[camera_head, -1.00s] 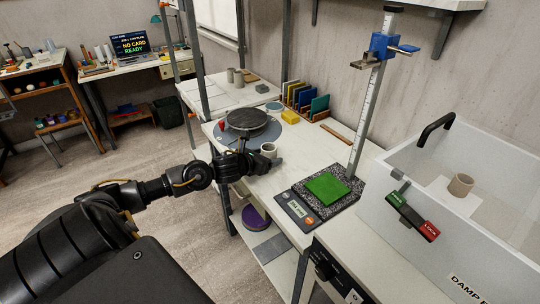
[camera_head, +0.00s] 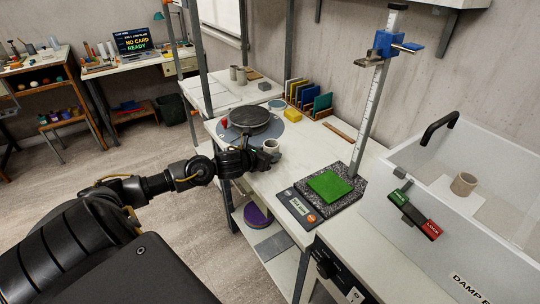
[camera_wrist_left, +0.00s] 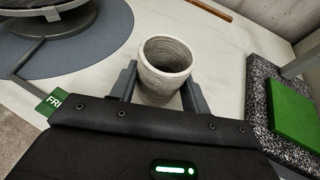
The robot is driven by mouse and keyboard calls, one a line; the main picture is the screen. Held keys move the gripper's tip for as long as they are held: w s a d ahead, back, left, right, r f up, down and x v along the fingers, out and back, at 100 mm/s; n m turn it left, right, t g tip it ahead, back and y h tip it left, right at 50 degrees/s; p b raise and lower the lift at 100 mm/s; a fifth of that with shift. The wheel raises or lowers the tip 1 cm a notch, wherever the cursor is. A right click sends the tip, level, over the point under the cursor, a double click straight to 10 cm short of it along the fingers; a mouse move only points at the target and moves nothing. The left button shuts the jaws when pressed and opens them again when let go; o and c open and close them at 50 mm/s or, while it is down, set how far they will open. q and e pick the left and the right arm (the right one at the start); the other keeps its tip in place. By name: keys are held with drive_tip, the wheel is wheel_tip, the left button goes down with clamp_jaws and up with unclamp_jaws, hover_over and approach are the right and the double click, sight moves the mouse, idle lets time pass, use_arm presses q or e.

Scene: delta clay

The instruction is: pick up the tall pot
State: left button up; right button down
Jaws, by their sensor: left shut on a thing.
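A small grey-beige clay pot (camera_head: 271,147) stands out from the tip of my left gripper (camera_head: 268,158) in the head view. In the left wrist view the pot (camera_wrist_left: 166,60) shows its open round mouth, with horizontal throwing lines on its wall. The two fingers of my left gripper (camera_wrist_left: 160,92) lie on either side of the pot, shut on it. Whether its base is clear of the table cannot be told. My right gripper is not in view.
A dark round wheel (camera_head: 248,117) on a blue-grey mat lies just beyond the pot. A scale with a green pad (camera_head: 329,186) and a tall measuring post (camera_head: 368,120) stand to the right. A white damp box (camera_head: 440,225) holds another pot (camera_head: 463,184).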

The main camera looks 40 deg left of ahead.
use_arm(q)
wheel_tip(320, 180, up, 2)
drive_tip(key=shift+r, duration=0.25)
drive_tip(key=s+d+r+p, duration=0.4)
drive_tip(key=s+d+r, duration=0.3)
drive_tip(key=s+r, duration=0.3)
drive_tip(key=shift+s+d, duration=0.4)
drive_tip(key=shift+s, duration=0.45)
